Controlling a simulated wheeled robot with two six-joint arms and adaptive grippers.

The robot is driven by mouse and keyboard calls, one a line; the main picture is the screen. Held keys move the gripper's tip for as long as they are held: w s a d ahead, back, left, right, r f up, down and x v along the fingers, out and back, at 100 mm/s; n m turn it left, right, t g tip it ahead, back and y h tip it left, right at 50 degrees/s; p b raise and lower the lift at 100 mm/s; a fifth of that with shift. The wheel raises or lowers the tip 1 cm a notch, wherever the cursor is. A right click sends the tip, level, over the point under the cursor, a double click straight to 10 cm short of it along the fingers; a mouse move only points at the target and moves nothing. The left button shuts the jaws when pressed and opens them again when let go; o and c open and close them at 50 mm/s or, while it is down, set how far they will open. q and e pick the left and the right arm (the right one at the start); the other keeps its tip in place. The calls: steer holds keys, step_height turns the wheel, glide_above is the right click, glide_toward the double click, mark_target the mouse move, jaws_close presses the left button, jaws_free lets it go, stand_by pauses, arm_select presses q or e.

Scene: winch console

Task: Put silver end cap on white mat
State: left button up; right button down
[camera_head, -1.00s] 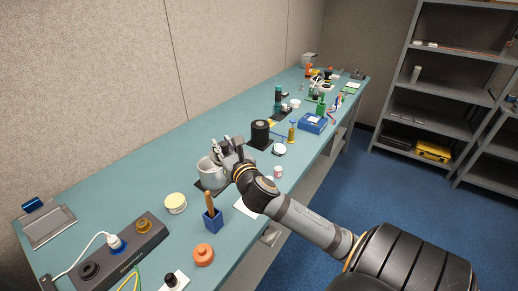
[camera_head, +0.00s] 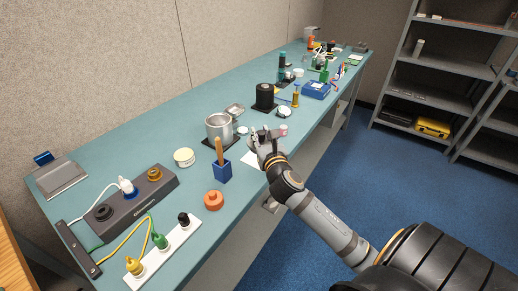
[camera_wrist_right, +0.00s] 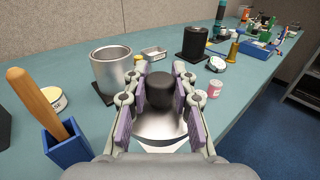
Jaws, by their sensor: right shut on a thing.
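My right gripper (camera_head: 264,138) is above the right part of the bench. In the right wrist view its fingers (camera_wrist_right: 160,105) are closed around the dark knob of the silver end cap (camera_wrist_right: 160,126), whose shiny round body shows below. The white mat (camera_head: 250,160) lies on the bench under and beside the gripper; a piece of the mat (camera_wrist_right: 166,147) shows just below the cap in the wrist view. I cannot tell whether the cap touches the mat. My left gripper is not in view.
A silver can (camera_head: 219,127) on a dark mat stands left of the gripper. A blue holder (camera_head: 222,171) with a wooden handle stands close in front, near an orange knob (camera_head: 214,200). A small pink-labelled jar (camera_head: 283,130) is just right of the gripper.

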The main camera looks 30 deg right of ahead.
steer(key=w+f, duration=0.1)
steer(key=f, duration=0.1)
steer(key=w+d+f+b, duration=0.1)
steer(key=w+f, duration=0.1)
steer(key=w+d+f, duration=0.1)
steer(key=f, duration=0.1)
steer(key=shift+w, duration=0.25)
steer(key=shift+f+b, duration=0.6)
steer(key=shift+f, duration=0.9)
steer(key=shift+f, duration=0.1)
steer(key=c, duration=1.1)
jaws_free()
